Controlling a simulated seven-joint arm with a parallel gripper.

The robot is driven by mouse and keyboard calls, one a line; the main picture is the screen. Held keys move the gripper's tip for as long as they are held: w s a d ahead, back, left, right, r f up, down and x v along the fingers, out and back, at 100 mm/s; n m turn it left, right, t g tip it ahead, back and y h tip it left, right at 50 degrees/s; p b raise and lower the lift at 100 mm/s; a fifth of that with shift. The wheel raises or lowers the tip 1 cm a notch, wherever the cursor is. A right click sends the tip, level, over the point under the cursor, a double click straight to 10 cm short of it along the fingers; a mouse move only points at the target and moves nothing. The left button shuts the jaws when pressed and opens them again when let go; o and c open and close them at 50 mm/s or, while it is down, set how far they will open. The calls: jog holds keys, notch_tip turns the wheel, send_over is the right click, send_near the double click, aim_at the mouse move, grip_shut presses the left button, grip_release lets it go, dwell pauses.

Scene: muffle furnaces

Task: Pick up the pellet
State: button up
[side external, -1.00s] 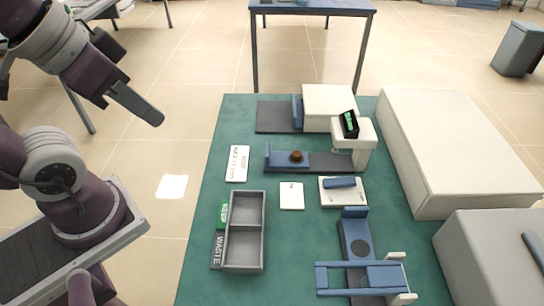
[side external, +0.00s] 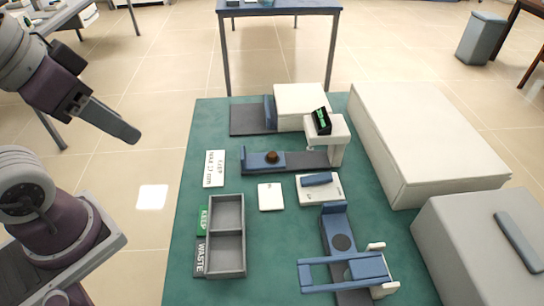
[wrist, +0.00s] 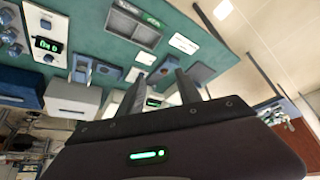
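The pellet seems to be the small brown disc (side external: 271,157) on the blue plate of a grey-based device (side external: 295,162) with a green display, in the middle of the green mat. My gripper (side external: 130,132) hangs over the floor left of the mat, well apart from the pellet. In the wrist view its two fingers (wrist: 160,78) stand apart with nothing held between them. I cannot make out the pellet in the wrist view. A grey two-compartment tray (side external: 228,237), labelled KEEP and WASTE, lies at the mat's left; both compartments look empty.
A white printed card (side external: 215,168) and a white square (side external: 271,197) lie near the device. Large pale boxes (side external: 425,140) fill the right side.

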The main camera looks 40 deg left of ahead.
jog(key=shift+o, duration=0.3)
jog(key=m+g, duration=0.5)
jog(key=m, duration=1.8)
send_over(272, 154)
jog(key=s, duration=0.2)
notch_tip(272, 154, down, 20)
jog(key=shift+m+g, duration=0.3)
jog(key=shift+m, duration=0.5)
jog(key=f, duration=0.3)
jog(key=w+f, duration=0.1)
jog(key=f, duration=0.2)
jog(key=w+f, duration=0.1)
jog(key=f, duration=0.3)
jog(key=shift+f, duration=0.1)
grip_shut()
